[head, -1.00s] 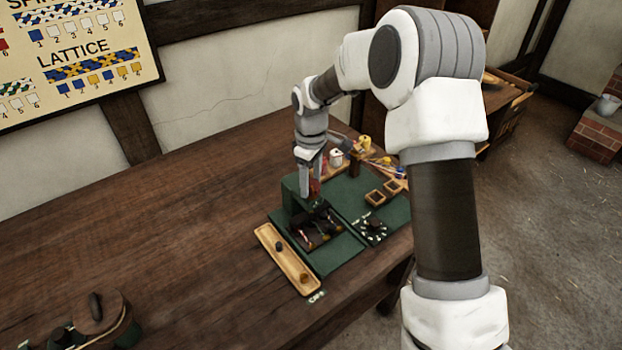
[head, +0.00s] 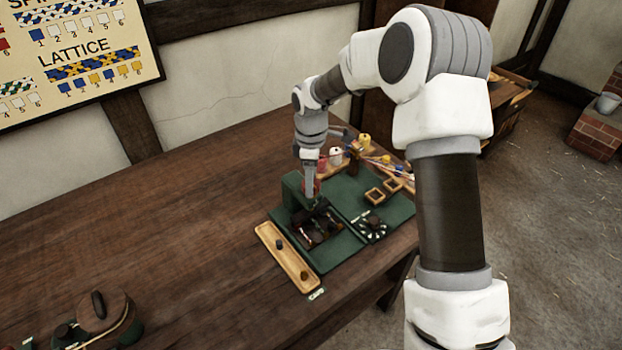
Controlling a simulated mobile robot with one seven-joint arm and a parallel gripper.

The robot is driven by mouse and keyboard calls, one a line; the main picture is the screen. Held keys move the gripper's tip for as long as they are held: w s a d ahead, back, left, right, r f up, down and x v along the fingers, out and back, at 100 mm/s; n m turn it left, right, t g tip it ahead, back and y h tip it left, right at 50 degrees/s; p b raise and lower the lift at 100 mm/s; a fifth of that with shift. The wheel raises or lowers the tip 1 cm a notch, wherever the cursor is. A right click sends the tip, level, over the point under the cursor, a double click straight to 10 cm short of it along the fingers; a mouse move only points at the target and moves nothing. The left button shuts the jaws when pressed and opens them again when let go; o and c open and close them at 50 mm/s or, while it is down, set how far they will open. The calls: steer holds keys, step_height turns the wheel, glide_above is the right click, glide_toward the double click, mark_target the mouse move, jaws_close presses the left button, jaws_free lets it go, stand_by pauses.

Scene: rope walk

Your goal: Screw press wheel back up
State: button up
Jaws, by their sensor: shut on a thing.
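The green press (head: 291,190) stands on the dark wooden table, with dark and reddish parts (head: 318,230) at its foot. My gripper (head: 311,194) points down at the top of the press, its fingers closed on the press wheel.
A wooden tray (head: 287,257) with two small dark caps lies in front of the press. A dark dial with pale marks (head: 371,225) and small wooden frames (head: 375,196) lie to the right. Spools (head: 337,154) stand behind.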

steer(key=o, duration=1.4)
steer(key=shift+c, duration=0.2)
steer(key=shift+r, duration=0.1)
step_height(320, 180, up, 17)
steer(key=shift+r, duration=0.15)
